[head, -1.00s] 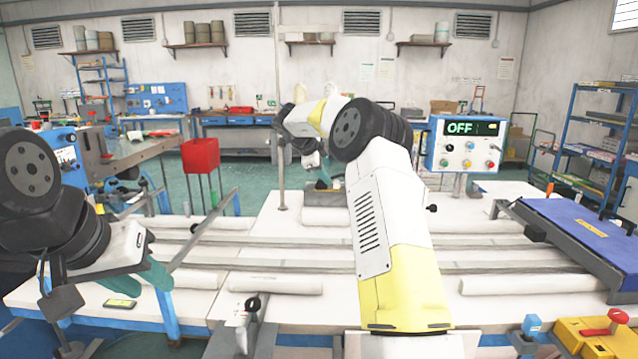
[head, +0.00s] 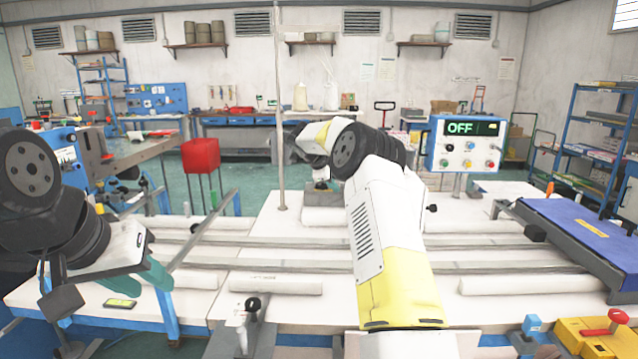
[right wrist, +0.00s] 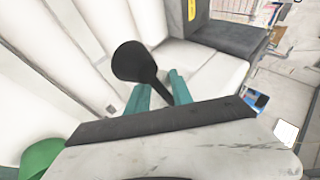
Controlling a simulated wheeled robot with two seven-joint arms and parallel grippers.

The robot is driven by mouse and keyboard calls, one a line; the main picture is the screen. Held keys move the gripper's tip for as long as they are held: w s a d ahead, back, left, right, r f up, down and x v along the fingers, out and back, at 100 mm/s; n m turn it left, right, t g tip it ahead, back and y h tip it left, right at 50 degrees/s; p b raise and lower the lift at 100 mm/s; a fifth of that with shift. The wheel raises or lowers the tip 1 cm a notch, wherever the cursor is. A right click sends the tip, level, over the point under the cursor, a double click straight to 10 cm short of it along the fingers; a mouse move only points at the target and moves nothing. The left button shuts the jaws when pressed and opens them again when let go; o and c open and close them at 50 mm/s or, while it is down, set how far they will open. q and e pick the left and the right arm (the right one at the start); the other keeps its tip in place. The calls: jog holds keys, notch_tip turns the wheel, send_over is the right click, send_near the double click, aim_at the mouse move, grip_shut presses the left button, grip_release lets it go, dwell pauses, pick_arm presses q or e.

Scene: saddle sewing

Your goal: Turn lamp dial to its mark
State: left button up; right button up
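A white-faced control box (head: 464,145) with a blue frame stands at the back right in the head view. Its display (head: 473,128) reads OFF, with several coloured knobs below. I cannot tell which part is the lamp dial. My right arm reaches to the bench middle, left of the box; its fingers are hidden in the head view. In the right wrist view my right gripper (right wrist: 158,88) has its teal fingers apart, with the stem of a black round-headed piece (right wrist: 133,62) showing between them; contact is unclear. My left gripper (head: 138,278) is open and empty at the left.
White rolls and long rails cross the white bench. A blue padded board (head: 580,230) lies at the right. A thin upright pole (head: 281,110) stands close to my right wrist. A red bin (head: 201,155) is behind the bench. A black-topped lever (head: 253,305) stands in front.

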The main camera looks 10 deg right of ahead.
grip_shut()
jog(key=shift+w+r+g, duration=0.15)
jog(key=shift+g, duration=0.15)
jog(key=shift+g+y, duration=0.3)
jog(key=o, duration=0.6)
grip_release()
jog(key=shift+v, duration=3.9)
